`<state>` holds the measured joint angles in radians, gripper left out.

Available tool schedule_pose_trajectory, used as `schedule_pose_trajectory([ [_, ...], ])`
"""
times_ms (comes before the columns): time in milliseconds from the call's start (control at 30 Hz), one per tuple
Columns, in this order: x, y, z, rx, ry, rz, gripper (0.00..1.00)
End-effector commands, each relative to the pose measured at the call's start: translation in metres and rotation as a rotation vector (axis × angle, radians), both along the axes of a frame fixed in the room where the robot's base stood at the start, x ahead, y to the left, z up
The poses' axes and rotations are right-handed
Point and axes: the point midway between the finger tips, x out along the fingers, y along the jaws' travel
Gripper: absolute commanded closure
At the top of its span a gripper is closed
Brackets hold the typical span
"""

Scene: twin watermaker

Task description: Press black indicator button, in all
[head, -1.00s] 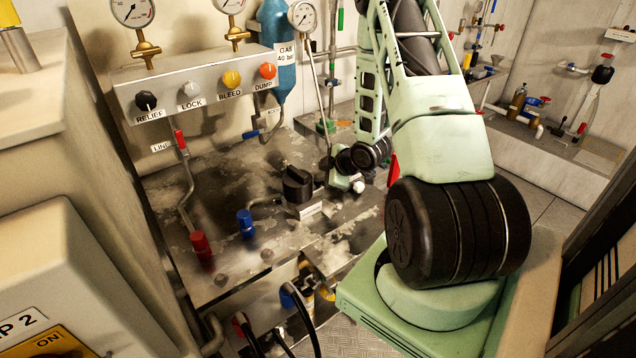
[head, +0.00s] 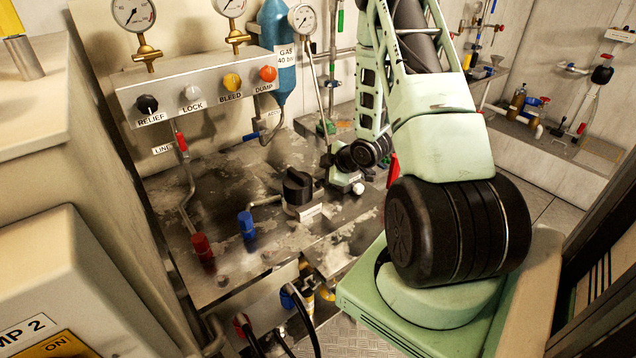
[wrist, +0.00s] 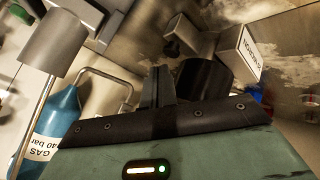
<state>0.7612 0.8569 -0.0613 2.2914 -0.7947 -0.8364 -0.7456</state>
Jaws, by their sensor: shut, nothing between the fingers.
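A black knob labelled RELIEF (head: 147,104) is at the left end of the grey panel. A larger black knob (head: 297,187) stands on the stained metal bench, with a small white label at its foot. I cannot tell which black part is the indicator button. My gripper's green body (head: 344,181) hangs low over the bench, just right of the larger knob. In the wrist view my gripper (wrist: 161,80) is shut and empty. A black cylinder (wrist: 205,78) shows close behind the fingers; whether they touch cannot be told. A labelled white box (wrist: 239,54) is beside it.
The panel also carries LOCK (head: 191,93), BLEED (head: 232,82) and DUMP (head: 268,74) knobs below gauges. A red fitting (head: 202,246) and a blue fitting (head: 246,224) stand on the bench's left. A blue gas bottle (head: 277,40) is behind. Pipes run between them.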

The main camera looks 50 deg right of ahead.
Motion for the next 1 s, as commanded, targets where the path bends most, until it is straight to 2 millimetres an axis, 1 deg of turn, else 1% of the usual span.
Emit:
schedule_pose_trajectory([
  [167,0.000,0.000,0.003,0.000,0.000,0.000,1.00],
  [600,0.000,0.000,0.044,-0.001,-0.001,0.001,1.00],
  [700,0.000,0.000,0.051,0.000,-0.001,0.001,1.00],
  [1000,0.000,0.000,0.050,0.000,0.000,0.000,1.00],
])
